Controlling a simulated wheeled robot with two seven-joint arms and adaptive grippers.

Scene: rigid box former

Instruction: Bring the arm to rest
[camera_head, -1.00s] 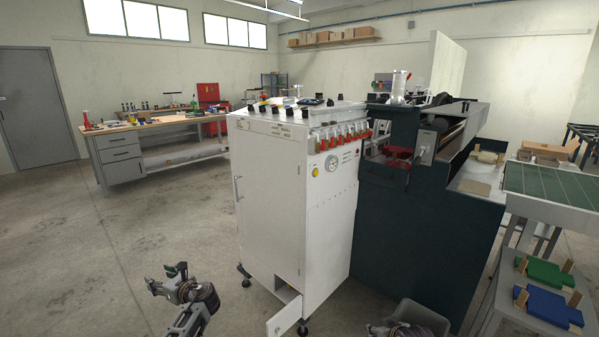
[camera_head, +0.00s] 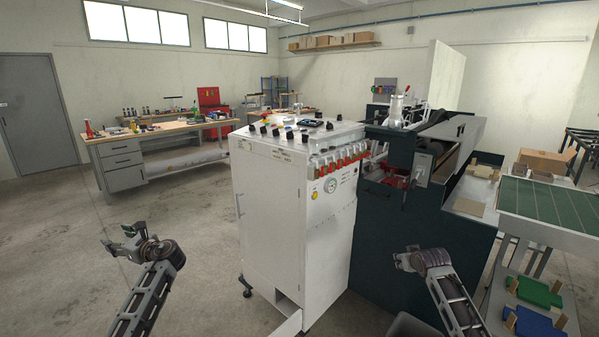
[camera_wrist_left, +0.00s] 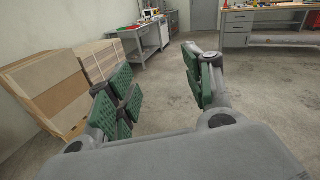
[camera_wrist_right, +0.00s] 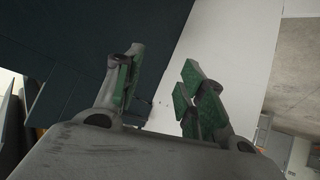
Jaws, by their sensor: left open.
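My left gripper (camera_head: 122,243) is raised over the bare floor to the left of the white cabinet. In the left wrist view its green-padded fingers (camera_wrist_left: 160,92) are wide apart with nothing between them. My right gripper (camera_head: 402,260) is in front of the dark machine, to the right of the cabinet. In the right wrist view its green-padded fingers (camera_wrist_right: 158,88) are apart and empty, with the machine and a white surface beyond them.
The white cabinet (camera_head: 268,200) stands between my arms, its low flap open at the bottom. The dark machine (camera_head: 390,235) adjoins it. A green-topped table (camera_head: 545,205) is at right. A workbench (camera_head: 165,140) stands far left. Stacked boxes (camera_wrist_left: 50,92) show in the left wrist view. Floor at left is clear.

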